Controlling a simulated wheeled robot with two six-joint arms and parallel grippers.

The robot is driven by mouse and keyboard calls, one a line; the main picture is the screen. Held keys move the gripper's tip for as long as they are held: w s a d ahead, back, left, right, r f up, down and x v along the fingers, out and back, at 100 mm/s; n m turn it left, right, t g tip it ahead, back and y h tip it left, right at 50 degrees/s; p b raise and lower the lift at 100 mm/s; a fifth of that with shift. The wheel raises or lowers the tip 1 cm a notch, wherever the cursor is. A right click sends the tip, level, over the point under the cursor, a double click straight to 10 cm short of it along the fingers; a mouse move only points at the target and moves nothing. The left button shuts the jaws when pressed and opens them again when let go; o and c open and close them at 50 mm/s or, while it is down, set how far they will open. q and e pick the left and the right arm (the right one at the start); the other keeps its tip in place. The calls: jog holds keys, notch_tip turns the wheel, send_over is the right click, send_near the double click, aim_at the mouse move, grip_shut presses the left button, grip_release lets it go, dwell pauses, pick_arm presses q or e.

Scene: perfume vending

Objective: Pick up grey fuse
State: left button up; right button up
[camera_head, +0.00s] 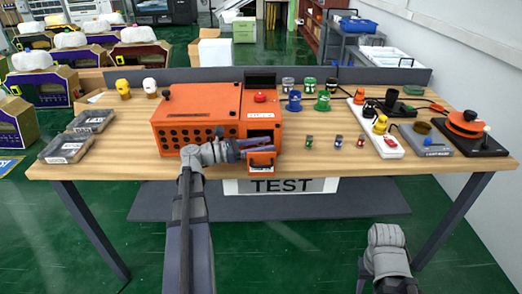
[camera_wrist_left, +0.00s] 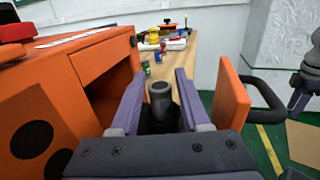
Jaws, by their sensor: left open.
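The grey fuse (camera_wrist_left: 160,92) shows in the left wrist view as a short grey cylinder with a hollow top, standing between the two purple fingers. My left gripper (camera_wrist_left: 160,98) is open, with one finger on each side of it; whether they touch it I cannot tell. In the head view my left gripper (camera_head: 238,146) is at the front right of the orange machine (camera_head: 200,110), above its pulled-out drawer (camera_head: 262,168). The fuse cannot be made out in the head view. My right arm's end (camera_head: 386,240) is low at the right, away from the table.
The drawer front (camera_wrist_left: 230,95) with its black handle stands close right of the fingers, and the machine's wall is close left. Several small coloured fuses (camera_head: 338,141), a white power strip (camera_head: 375,128) and a red-topped device (camera_head: 466,124) are on the table's right side.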

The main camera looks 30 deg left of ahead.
pick_arm(q)
jog(key=x, duration=0.2)
jog(key=shift+w+d, duration=0.2)
jog(key=shift+w, duration=0.05)
jog(key=shift+c, duration=0.2)
grip_shut()
